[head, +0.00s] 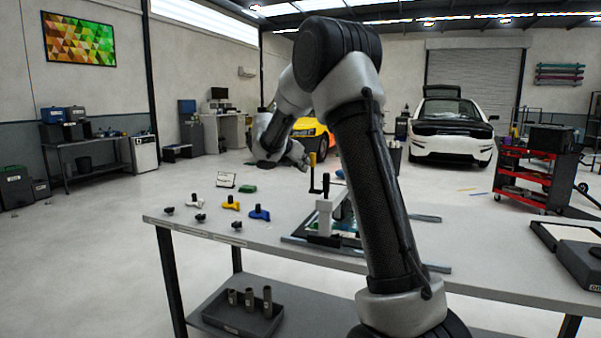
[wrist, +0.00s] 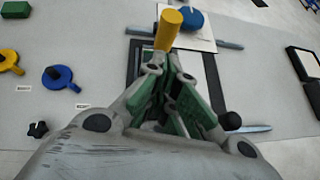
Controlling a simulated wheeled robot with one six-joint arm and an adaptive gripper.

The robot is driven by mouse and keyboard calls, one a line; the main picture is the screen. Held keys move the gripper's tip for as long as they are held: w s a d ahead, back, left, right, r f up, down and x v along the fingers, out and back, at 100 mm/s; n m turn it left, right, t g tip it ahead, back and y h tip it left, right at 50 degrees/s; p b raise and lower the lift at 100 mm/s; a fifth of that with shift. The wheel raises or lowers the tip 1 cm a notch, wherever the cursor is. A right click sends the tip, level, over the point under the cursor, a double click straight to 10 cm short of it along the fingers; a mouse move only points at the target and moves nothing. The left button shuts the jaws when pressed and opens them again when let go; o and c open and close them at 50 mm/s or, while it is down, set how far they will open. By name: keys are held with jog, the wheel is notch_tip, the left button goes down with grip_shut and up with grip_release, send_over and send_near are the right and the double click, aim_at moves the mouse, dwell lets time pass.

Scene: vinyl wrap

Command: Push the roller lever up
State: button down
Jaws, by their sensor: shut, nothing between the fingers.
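My gripper (head: 304,164) is shut and empty, close beside the yellow tip in the head view. In the wrist view my gripper (wrist: 167,68) appears very near the handle; I cannot tell whether they touch. My fingers hide part of the fixture below. A black knob (wrist: 230,121) shows to their right.
The grey workbench (head: 270,234) carries yellow (head: 230,203) and blue (head: 259,213) tools and several black knobs at the left. Metal rails (head: 425,218) lie around the fixture.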

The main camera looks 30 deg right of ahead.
jog(key=shift+w+d+r, duration=0.5)
jog(key=shift+w+d, duration=0.2)
jog(key=shift+d, duration=0.2)
jog(key=shift+r, duration=0.1)
